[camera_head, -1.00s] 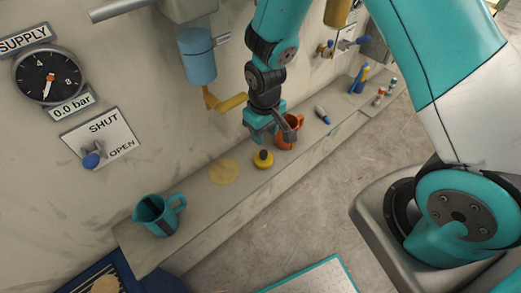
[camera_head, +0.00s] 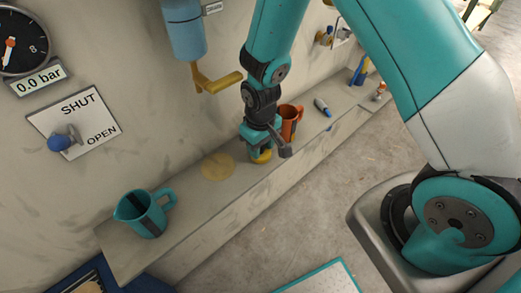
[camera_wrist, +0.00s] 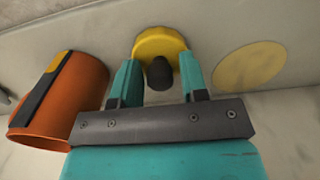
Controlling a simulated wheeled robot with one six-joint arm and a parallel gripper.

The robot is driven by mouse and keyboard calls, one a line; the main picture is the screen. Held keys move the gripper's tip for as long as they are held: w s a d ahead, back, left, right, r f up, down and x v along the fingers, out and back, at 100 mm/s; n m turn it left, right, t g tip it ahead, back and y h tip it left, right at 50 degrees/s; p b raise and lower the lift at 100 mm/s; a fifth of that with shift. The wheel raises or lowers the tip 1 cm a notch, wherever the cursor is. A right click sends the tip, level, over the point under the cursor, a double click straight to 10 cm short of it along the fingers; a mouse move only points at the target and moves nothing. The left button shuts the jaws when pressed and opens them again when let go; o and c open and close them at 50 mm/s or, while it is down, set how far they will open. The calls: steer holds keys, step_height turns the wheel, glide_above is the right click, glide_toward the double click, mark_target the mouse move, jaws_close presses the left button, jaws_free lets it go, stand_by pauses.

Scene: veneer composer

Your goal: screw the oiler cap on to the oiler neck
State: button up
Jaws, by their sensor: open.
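The oiler cap, a yellow disc with a dark knob, lies on the ledge; it shows in the wrist view (camera_wrist: 160,42) and partly behind my gripper in the head view (camera_head: 262,157). My gripper (camera_wrist: 160,68) is open, with its two teal fingers on either side of the dark knob. In the head view my gripper (camera_head: 260,143) is down at the cap. I cannot tell whether the fingers touch it. A blue cylinder (camera_head: 184,38) with a yellow pipe hangs on the wall above; I cannot make out an oiler neck for certain.
An orange mug (camera_head: 290,122) stands close by, also in the wrist view (camera_wrist: 62,100). A tan round patch (camera_head: 217,166) is on the ledge (camera_head: 190,215), with a teal jug (camera_head: 143,213) farther left. The yellow pipe (camera_head: 215,82) juts out above. A grey-blue object (camera_head: 322,107) lies farther right.

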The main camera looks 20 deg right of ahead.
jaws_close()
steer(key=shift+r+p, duration=2.2)
steer(key=shift+r, duration=0.35)
steer(key=c, duration=0.6)
jaws_free()
steer(key=shift+c, duration=0.7)
